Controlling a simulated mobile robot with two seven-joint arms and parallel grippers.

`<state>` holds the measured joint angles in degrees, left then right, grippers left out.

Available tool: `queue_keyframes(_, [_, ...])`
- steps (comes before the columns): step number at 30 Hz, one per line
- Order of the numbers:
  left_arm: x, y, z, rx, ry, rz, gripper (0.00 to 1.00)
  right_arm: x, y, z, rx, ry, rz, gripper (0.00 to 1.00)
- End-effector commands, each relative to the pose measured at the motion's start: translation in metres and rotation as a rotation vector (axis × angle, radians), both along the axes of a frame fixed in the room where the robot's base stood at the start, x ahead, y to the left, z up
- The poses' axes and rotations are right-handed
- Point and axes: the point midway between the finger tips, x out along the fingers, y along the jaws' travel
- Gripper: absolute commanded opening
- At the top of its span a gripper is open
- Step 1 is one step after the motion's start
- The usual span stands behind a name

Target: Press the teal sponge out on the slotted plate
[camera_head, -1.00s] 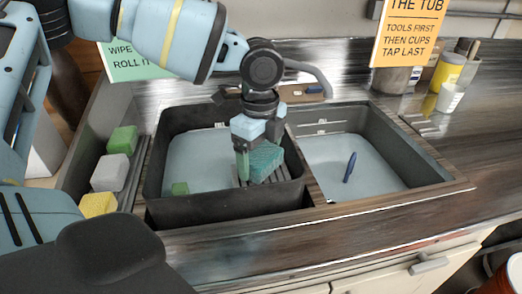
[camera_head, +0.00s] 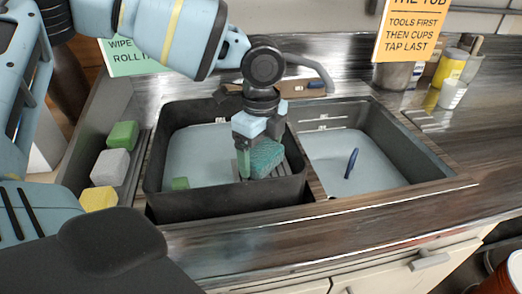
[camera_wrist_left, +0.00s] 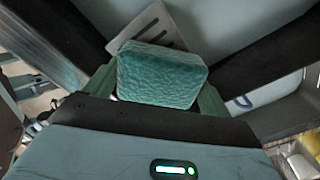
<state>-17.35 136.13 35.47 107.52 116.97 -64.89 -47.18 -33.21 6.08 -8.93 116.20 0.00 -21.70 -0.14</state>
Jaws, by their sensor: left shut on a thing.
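The teal sponge (camera_head: 267,157) is between the fingers of my left gripper (camera_head: 258,152), inside the dark left tub (camera_head: 225,207). The gripper points down and is shut on the sponge. In the left wrist view the sponge (camera_wrist_left: 160,77) fills the space between the two green fingers. The grey slotted plate (camera_head: 291,169) lies at the tub's right side, under and beside the sponge; its slots also show past the sponge in the wrist view (camera_wrist_left: 150,27). I cannot tell whether the sponge touches the plate. My right gripper is not seen.
A small green block (camera_head: 180,184) sits in the left tub. Green (camera_head: 123,135), white (camera_head: 110,167) and yellow (camera_head: 99,200) blocks line the ledge at left. The right basin (camera_head: 385,190) holds a dark blue tool (camera_head: 351,163). Cups stand at the back right.

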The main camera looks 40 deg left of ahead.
Motion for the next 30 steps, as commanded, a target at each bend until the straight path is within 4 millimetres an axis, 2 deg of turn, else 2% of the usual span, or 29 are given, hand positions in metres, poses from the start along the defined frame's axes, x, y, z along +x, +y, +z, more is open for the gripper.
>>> queue_keyframes(30, [0.000, 0.000, -0.011, -0.001, 0.001, 0.001, 0.65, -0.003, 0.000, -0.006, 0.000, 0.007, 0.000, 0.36])
